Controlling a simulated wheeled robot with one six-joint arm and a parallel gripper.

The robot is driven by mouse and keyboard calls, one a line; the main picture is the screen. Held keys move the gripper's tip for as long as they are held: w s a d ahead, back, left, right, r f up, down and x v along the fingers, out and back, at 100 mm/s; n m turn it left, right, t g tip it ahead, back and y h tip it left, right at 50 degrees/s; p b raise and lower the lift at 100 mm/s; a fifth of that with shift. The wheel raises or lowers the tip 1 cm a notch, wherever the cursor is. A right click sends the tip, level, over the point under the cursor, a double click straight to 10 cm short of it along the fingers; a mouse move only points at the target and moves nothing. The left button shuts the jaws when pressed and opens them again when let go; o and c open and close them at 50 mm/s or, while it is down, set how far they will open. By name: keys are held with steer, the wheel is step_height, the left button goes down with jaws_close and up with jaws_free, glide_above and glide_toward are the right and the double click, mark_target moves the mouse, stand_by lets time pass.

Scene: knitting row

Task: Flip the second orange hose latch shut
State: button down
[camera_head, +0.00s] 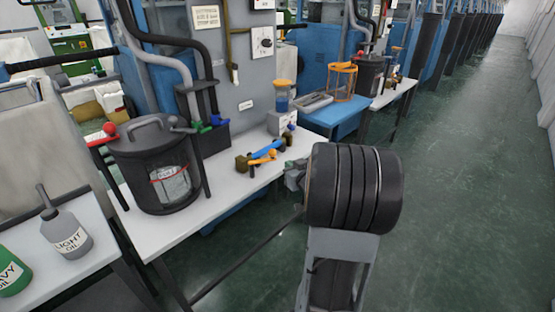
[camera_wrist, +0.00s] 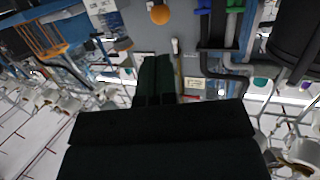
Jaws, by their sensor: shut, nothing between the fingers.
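A small hose fitting with an orange lever (camera_head: 262,152) and a blue lever (camera_head: 268,147) lies on the white bench (camera_head: 225,185), left of my arm in the head view. Which orange latch is the second cannot be told, nor whether it is open or shut. In the wrist view my gripper (camera_wrist: 156,62) is shut and empty, its dark fingers together and pointing toward a grey panel. The head view shows little of the gripper because my thick black wrist stands in front. A round orange knob (camera_wrist: 160,14) shows at the top of the wrist view.
Grey and black hoses rise beside a grey machine panel (camera_head: 230,70). A dispenser with an orange cap (camera_head: 282,90) stands behind the fitting. The aisle floor (camera_head: 460,200) on the right is clear.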

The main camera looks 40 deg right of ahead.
mark_target(274, 154)
steer(key=b+x, duration=0.2)
steer(key=x, duration=0.7)
steer(key=shift+w+f, duration=0.1)
steer(key=shift+w, duration=0.15)
steer(key=shift+w+p, duration=0.15)
steer(key=shift+p, duration=0.15)
